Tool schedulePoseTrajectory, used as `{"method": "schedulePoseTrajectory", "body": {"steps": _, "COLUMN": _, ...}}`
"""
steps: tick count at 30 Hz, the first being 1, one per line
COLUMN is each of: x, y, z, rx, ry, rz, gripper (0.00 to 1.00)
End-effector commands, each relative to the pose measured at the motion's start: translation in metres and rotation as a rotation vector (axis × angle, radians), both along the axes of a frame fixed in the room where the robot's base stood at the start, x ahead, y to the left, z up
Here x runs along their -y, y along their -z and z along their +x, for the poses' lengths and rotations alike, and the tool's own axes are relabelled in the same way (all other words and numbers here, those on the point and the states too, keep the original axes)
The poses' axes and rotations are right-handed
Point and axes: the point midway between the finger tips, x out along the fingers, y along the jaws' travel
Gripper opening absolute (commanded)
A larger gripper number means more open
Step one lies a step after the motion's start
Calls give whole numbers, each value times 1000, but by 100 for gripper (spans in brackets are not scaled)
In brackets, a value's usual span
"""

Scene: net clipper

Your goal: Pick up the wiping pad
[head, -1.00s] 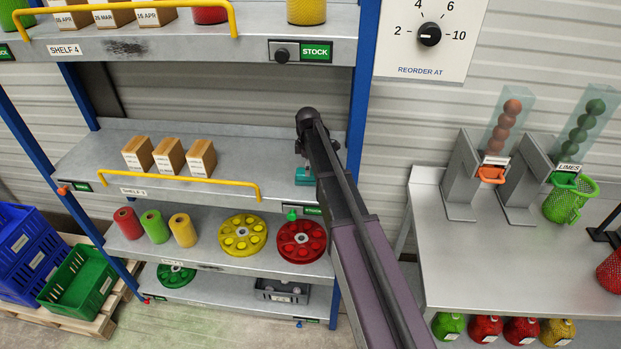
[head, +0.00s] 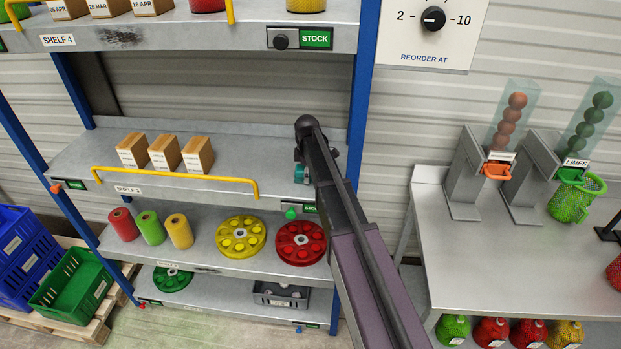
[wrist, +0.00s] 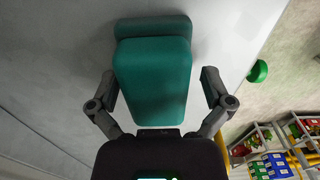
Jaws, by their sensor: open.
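The wiping pad (wrist: 152,75) is a teal block with a wider teal part at its far end, on the grey shelf in the wrist view. My gripper (wrist: 160,80) is open, with one finger on each side of the pad and a gap showing on both sides. I cannot tell whether the palm touches the pad. In the head view, only a small teal bit of the pad (head: 298,174) shows at the right end of the middle shelf; my arm hides most of it and the gripper.
Three cardboard boxes (head: 164,152) stand left on the same shelf, behind a yellow rail (head: 175,174). A blue post (head: 362,90) rises close by my arm, and another shelf (head: 200,32) is above. A green knob (wrist: 258,71) sits at the shelf edge.

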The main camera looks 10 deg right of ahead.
Motion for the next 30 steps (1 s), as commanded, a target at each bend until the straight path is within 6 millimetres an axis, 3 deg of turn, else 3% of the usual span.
{"method": "schedulePoseTrajectory", "body": {"steps": 18, "x": 0, "y": 1, "z": 0, "rx": 0, "ry": 0, "rz": 0, "gripper": 100}}
{"method": "schedulePoseTrajectory", "body": {"steps": 25, "x": 0, "y": 1, "z": 0, "rx": 0, "ry": 0, "rz": 0, "gripper": 32}}
{"method": "schedulePoseTrajectory", "body": {"steps": 30, "x": 0, "y": 1, "z": 0, "rx": 0, "ry": 0, "rz": 0, "gripper": 32}}
